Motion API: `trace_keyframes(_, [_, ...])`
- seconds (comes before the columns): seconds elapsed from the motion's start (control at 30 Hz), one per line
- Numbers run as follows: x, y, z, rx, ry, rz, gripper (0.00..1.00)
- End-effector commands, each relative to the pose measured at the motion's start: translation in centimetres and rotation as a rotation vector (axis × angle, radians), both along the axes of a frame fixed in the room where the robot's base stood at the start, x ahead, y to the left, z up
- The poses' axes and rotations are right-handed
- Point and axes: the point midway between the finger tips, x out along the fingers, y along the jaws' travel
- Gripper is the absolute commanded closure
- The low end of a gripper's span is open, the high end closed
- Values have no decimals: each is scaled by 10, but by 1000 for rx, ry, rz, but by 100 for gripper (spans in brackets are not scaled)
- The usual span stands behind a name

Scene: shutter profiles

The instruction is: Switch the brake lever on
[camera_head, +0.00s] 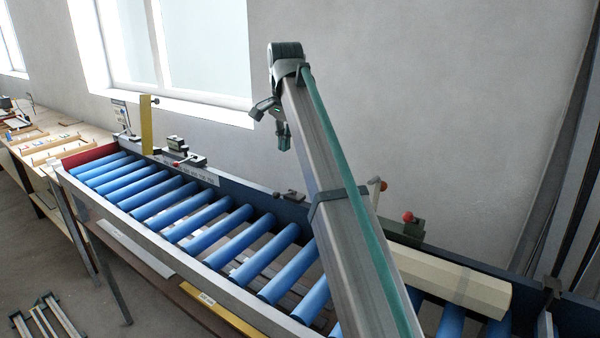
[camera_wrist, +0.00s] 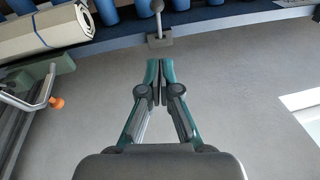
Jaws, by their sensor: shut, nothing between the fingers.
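Several levers stand along the conveyor's back rail, and I cannot tell for sure which is the brake lever. A grey ball-ended lever (camera_wrist: 157,6) on a small block (camera_wrist: 160,42) is just beyond my fingertips in the wrist view; it seems to be the small dark lever (camera_head: 290,195) in the head view. My gripper (camera_wrist: 159,66) is shut and empty, apart from the levers. It hangs above the back rail in the head view (camera_head: 284,146).
Blue rollers (camera_head: 203,220) fill the conveyor. A cream roll (camera_head: 455,280) lies at its right; it also shows in the wrist view (camera_wrist: 45,28). Another red-knobbed device (camera_head: 178,162) and a yellow upright (camera_head: 147,125) stand left. The wall is close behind.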

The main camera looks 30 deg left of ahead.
Motion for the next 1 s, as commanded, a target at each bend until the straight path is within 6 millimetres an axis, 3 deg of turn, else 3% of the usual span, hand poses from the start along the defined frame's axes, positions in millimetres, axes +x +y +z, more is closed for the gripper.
trace_keyframes(0.1, [6,-5,5,8,7,-19,100])
trace_keyframes(0.27, [7,-4,-9,7,9,-20,100])
trace_keyframes(0.73, [16,7,-93,7,8,-18,100])
trace_keyframes(1.0, [-5,14,-116,9,8,-17,100])
